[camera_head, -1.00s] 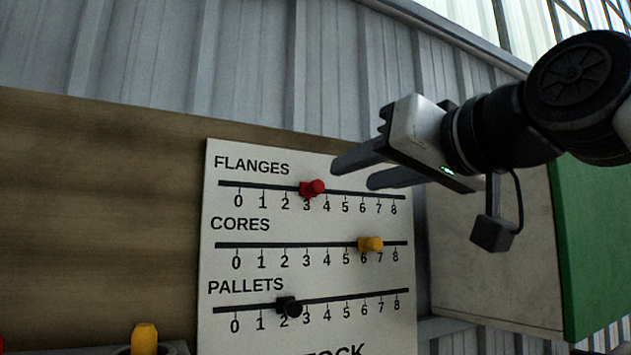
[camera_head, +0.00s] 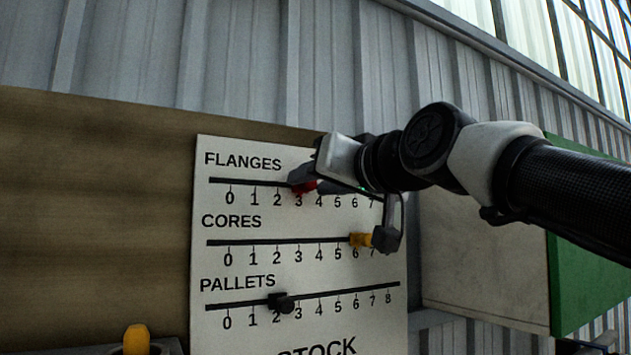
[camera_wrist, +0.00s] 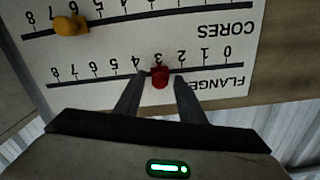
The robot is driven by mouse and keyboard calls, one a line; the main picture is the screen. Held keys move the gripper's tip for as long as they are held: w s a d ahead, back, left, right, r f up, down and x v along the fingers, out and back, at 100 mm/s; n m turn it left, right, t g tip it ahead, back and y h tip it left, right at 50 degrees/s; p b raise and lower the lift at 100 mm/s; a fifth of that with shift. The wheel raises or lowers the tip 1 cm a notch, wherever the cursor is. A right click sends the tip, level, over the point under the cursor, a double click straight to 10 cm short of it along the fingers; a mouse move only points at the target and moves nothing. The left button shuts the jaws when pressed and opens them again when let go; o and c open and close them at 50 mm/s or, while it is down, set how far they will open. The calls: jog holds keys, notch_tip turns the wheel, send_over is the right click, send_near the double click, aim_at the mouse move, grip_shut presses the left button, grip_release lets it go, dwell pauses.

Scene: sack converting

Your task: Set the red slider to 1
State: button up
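The red slider (camera_head: 301,184) sits at 3 on the top scale, FLANGES, of the white board (camera_head: 225,243). In the wrist view, which shows the board upside down, the red slider (camera_wrist: 160,78) lies between the tips of my two fingers. My gripper (camera_wrist: 157,84) is open around it, with a small gap visible on each side. In the head view my gripper (camera_head: 306,180) reaches the board from the right and partly covers the red knob and the scale's higher numbers. The scale from 0 to 2 is uncovered.
Below, the yellow slider (camera_head: 360,240) is near 6 on CORES, close under my wrist. The black slider (camera_head: 284,303) is a little past 2 on PALLETS. A brown panel (camera_head: 95,210) lies left and a green panel (camera_head: 572,260) right. Another yellow knob (camera_head: 136,340) stands at lower left.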

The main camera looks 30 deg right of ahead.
grip_shut()
jog(key=shift+a, duration=0.1)
